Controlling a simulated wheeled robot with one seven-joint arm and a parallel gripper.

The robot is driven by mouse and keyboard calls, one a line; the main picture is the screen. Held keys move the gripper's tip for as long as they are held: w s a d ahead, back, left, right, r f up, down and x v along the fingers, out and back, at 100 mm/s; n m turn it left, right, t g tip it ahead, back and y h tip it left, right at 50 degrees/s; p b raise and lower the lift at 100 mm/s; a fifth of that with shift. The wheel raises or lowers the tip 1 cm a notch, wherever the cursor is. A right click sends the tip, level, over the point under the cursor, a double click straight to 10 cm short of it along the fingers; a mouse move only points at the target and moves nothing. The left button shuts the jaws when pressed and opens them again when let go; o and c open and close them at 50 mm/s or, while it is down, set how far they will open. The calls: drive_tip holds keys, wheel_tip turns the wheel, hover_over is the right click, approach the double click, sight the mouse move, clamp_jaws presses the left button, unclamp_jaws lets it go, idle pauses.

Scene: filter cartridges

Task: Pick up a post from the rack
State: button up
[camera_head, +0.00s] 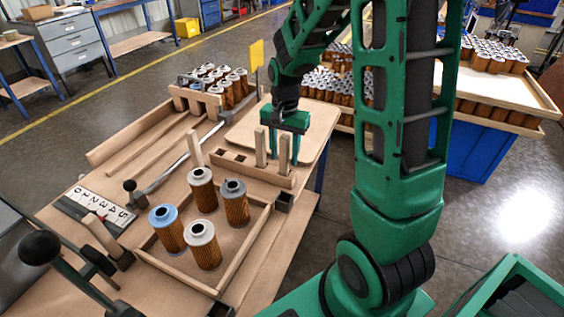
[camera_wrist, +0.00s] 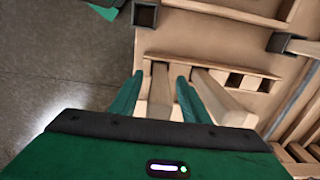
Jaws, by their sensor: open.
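The wooden rack (camera_head: 262,177) lies along the right side of the bench, with several square holes at its left end. Two pale square posts stand in it: a left post (camera_head: 260,146) and a right post (camera_head: 284,154). My gripper (camera_head: 282,158) is open and points down around the right post, one finger on each side. The other post (camera_wrist: 228,105) stands just outside the right finger.
A tray (camera_head: 237,272) in front holds several filter cartridges (camera_head: 203,245). Another post (camera_head: 195,148) stands by the tray's back corner. A pale board (camera_head: 240,136) lies behind the rack.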

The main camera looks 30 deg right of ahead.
clamp_jaws()
